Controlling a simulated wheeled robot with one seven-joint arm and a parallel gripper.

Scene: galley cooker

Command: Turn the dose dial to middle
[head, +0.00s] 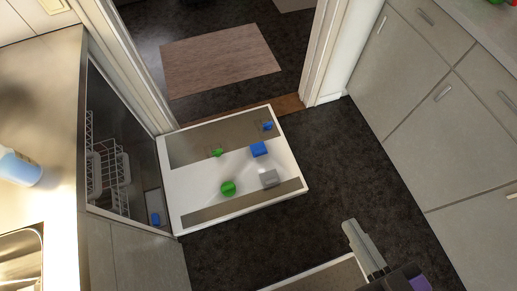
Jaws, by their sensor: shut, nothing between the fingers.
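The open dishwasher door (180,208) lies lowered at centre left, its white inner face up. A round green knob (228,188) on it looks like the dose dial; its pointer setting is too small to read. My gripper (362,246) is at the lower right, over the dark floor, well apart from the door and knob. It is shut and empty.
The dishwasher opening with a white rack (105,165) is left of the door. A counter (40,100) with a blue-and-white item (19,167) runs along the left. Grey cabinets (440,130) line the right. Dark floor (335,170) between is clear.

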